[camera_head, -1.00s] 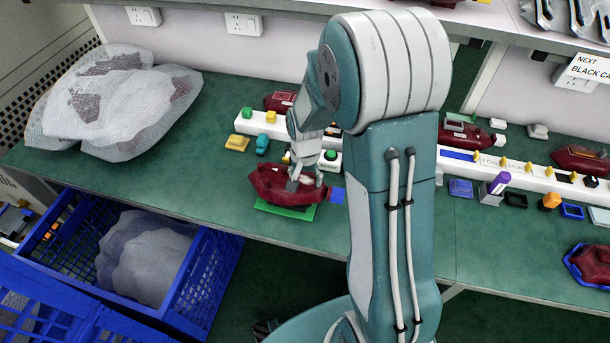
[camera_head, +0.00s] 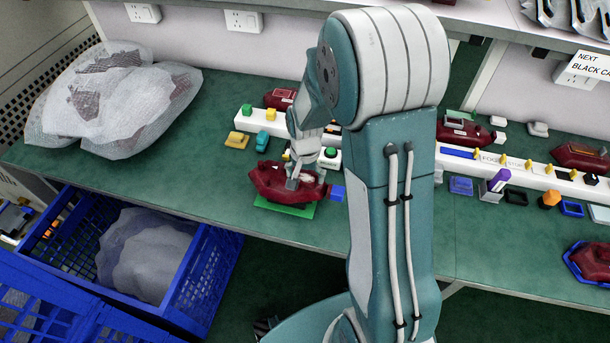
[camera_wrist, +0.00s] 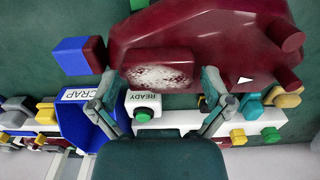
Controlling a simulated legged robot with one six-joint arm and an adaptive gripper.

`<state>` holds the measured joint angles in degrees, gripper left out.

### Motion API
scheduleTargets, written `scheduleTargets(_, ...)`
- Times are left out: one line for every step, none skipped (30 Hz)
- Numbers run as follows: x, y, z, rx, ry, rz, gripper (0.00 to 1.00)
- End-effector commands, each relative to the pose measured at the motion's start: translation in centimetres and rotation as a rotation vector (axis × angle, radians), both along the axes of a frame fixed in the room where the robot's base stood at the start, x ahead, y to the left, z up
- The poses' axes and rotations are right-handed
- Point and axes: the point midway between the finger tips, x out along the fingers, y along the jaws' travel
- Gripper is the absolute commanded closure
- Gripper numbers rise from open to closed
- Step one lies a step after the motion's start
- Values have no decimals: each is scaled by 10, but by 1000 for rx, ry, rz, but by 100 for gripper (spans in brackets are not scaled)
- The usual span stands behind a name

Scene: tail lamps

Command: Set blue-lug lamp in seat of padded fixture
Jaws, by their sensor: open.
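A dark red lamp (camera_head: 264,183) with a blue lug (camera_head: 337,193) at its right end rests on a green pad (camera_head: 291,209) near the table's front edge. In the wrist view the lamp (camera_wrist: 200,35) fills the top, with its blue lug (camera_wrist: 74,57) at the left and a pale speckled patch on its near side. My gripper (camera_head: 292,182) is at the lamp from above. In the wrist view my gripper (camera_wrist: 160,78) is open, its fingers apart on either side of the speckled patch. Whether they touch the lamp I cannot tell. The lamp hides most of the pad.
A white rail with a green READY button (camera_head: 330,153) runs behind the lamp. A blue SCRAP bin (camera_wrist: 78,115) shows in the wrist view. Blue crates (camera_head: 205,285) stand below the table at left. A wrapped bundle (camera_head: 115,100) lies at the back left. Another red lamp (camera_head: 594,262) sits far right.

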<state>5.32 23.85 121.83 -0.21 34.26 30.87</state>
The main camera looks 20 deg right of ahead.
Motion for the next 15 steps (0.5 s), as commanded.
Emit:
scheduleTargets(0,0,0,0,0,0,0)
scheduleTargets(0,0,0,0,1,0,0)
scheduleTargets(0,0,0,0,1,0,0)
scheduleTargets(0,0,1,1,1,0,0)
scheduleTargets(0,0,3,0,0,0,0)
scheduleTargets(0,0,7,-1,-1,0,0)
scheduleTargets(1,0,11,0,-2,0,0)
scheduleTargets(1,0,15,-1,-4,0,0)
scheduleTargets(1,0,22,-1,-4,0,0)
scheduleTargets(1,0,28,-1,-6,0,0)
scheduleTargets(1,0,35,-1,-6,0,0)
scheduleTargets(2,0,43,-1,-7,0,0)
scheduleTargets(2,0,50,-1,-7,0,0)
scheduleTargets(1,0,56,-1,-4,0,0)
scheduleTargets(1,0,65,-1,-6,0,0)
